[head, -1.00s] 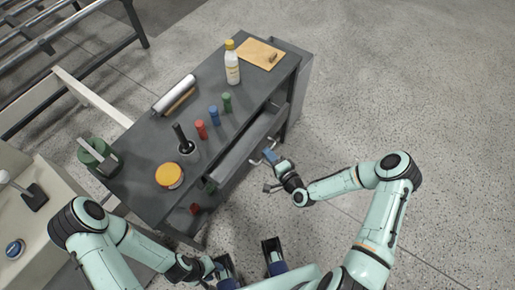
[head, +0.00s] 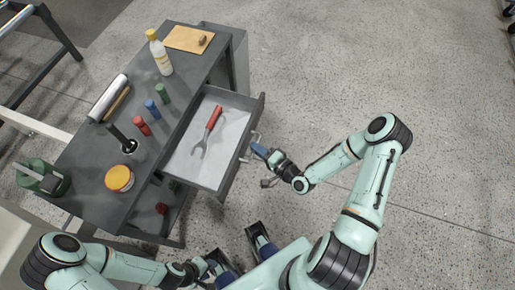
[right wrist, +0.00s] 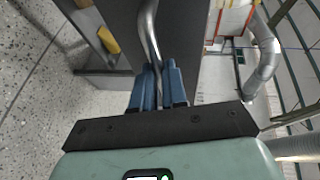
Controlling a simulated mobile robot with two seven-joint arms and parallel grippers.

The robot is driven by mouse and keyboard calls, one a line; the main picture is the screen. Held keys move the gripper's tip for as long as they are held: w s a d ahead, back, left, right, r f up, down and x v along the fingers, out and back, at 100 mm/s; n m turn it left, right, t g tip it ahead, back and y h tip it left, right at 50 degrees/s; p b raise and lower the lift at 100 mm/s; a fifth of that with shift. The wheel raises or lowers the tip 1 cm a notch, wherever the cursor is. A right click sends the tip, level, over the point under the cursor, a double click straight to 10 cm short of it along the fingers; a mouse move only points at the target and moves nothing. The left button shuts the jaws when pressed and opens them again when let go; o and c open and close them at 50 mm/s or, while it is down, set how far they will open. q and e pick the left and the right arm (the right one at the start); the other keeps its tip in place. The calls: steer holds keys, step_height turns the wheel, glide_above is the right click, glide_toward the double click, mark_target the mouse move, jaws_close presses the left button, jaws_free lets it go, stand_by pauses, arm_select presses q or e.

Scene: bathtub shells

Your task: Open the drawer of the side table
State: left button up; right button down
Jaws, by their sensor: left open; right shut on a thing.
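The dark grey side table (head: 85,155) stands left of centre in the head view. Its drawer (head: 226,182) is pulled well out, with a pale inside holding a red-handled fork-like tool (head: 206,132). My right gripper (head: 259,150) is shut on the metal drawer handle (head: 254,137) at the drawer's front. In the right wrist view the blue fingers (right wrist: 159,88) close around the curved metal bar of the handle (right wrist: 149,30). My left gripper (head: 213,266) is low in the head view, open and apart from the table; its fingertips are partly hidden.
On the tabletop are a white bottle with a yellow cap (head: 160,55), a wooden board (head: 189,39), a roll (head: 108,98), several small coloured cylinders (head: 152,109), and an orange-yellow tin (head: 119,179). A green container (head: 42,178) is at the left. Floor (head: 380,70) to the right is clear.

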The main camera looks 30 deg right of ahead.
stand_by(0.3)
steer(key=c, duration=1.2)
jaws_free()
steer(key=shift+o, duration=0.2)
steer(key=v, duration=1.3)
steer(key=shift+s, duration=0.2)
steer(key=s+a+f+n+g+y+p, duration=0.1)
steer(key=s+a+f+n+g+p, duration=0.1)
steer(key=a+f+n+g+p, duration=0.5)
arm_select(q)
step_height(320, 180, up, 8)
steer(key=w, duration=0.2)
steer(key=shift+w+p, duration=0.2)
steer(key=shift+p, duration=0.15)
arm_select(e)
steer(key=s+a+f+n+g+h, duration=0.1)
steer(key=s+a+n+g, duration=0.2)
steer(key=s+a+g, duration=0.4)
steer(key=shift+s+a+f+g, duration=0.2)
steer(key=shift+a+f+g, duration=0.1)
steer(key=shift+g, duration=0.8)
